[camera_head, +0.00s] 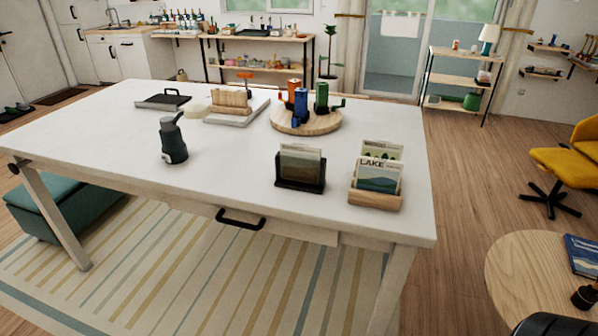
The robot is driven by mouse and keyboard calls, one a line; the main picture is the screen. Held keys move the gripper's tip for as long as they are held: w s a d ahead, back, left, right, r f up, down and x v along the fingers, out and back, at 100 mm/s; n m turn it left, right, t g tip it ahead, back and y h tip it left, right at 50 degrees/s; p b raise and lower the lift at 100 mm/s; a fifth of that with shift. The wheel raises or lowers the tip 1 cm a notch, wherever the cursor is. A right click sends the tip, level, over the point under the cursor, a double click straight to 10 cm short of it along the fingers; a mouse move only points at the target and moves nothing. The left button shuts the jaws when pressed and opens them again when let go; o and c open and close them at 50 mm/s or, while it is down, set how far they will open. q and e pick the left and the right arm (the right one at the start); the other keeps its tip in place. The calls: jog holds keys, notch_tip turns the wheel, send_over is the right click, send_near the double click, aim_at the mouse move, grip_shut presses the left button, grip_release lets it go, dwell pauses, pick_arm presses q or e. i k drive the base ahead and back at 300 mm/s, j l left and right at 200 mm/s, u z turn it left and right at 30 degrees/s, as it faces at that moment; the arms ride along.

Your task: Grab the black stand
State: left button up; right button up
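A black stand (300,186) sits upright near the front edge of the white table (235,180), right of the middle. It holds upright printed cards (300,163), whose lower part is hidden by its front lip. Neither of my grippers shows in the head view, so nothing is seen touching the stand.
A wooden stand (374,200) with cards is close to the right. A dark bottle (174,142) stands to the left. Behind are a round wooden board (306,128) with colored mugs and a tray (237,112). The tabletop between bottle and black stand is clear.

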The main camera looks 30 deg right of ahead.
aim_at(305, 176)
jog(key=i+z, duration=0.4)
jog(key=i+j+z, duration=0.1)
jog(key=i+z, duration=0.25)
jog(key=k, duration=0.05)
